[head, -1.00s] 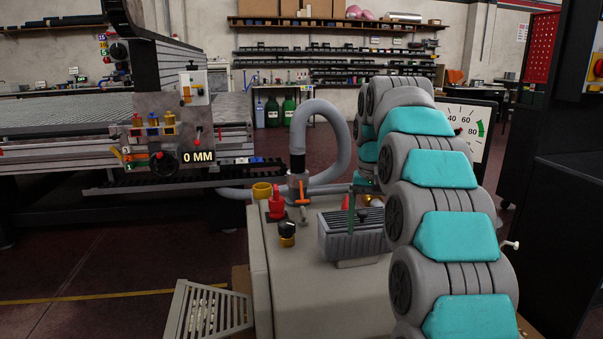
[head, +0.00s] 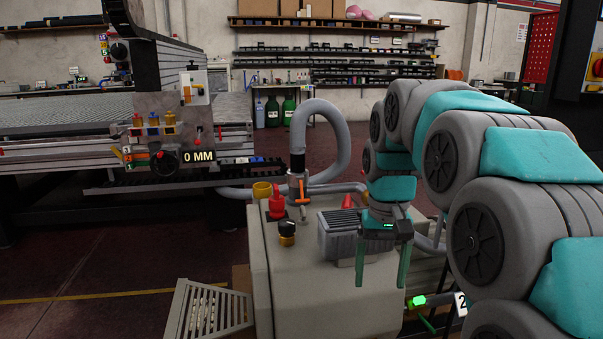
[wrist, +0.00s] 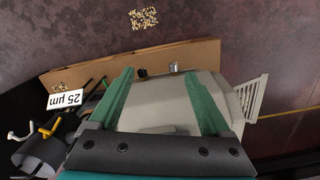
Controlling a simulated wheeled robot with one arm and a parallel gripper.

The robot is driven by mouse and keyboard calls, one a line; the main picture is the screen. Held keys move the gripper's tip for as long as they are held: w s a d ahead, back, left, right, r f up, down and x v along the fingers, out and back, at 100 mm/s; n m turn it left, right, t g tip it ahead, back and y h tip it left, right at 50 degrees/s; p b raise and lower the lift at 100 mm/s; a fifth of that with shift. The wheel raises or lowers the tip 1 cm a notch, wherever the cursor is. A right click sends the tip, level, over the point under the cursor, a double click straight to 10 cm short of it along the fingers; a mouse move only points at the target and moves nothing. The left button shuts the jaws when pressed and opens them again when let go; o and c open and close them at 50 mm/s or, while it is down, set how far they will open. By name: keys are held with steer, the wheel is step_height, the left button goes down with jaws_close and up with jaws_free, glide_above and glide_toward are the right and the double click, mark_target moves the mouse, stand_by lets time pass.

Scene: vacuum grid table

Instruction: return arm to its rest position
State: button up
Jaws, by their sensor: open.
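My gripper (head: 382,262) hangs from my grey and teal arm at the right of the head view, its two green fingers pointing down and spread apart. It is open with nothing between the fingers. In the head view it is in front of the right part of the beige pump cabinet (head: 312,295). In the wrist view my gripper (wrist: 162,98) also shows both fingers apart, with the pale cabinet (wrist: 165,118) beyond them. My arm bends over at the right and hides part of the room behind it.
On the cabinet are a red knob (head: 277,205), a ribbed grey block (head: 340,236) and an orange-handled valve (head: 303,190) under a grey hose (head: 345,140). A grey grille (head: 208,310) stands left. Open floor lies left.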

steer(key=s+f, duration=0.4)
steer(key=s, duration=0.5)
steer(key=s+f, duration=0.4)
steer(key=s, duration=0.5)
steer(key=s+f+n+g, duration=0.1)
steer(key=s+f, duration=0.4)
steer(key=s, duration=0.4)
steer(key=shift+s+d, duration=0.25)
steer(key=shift+s, duration=0.15)
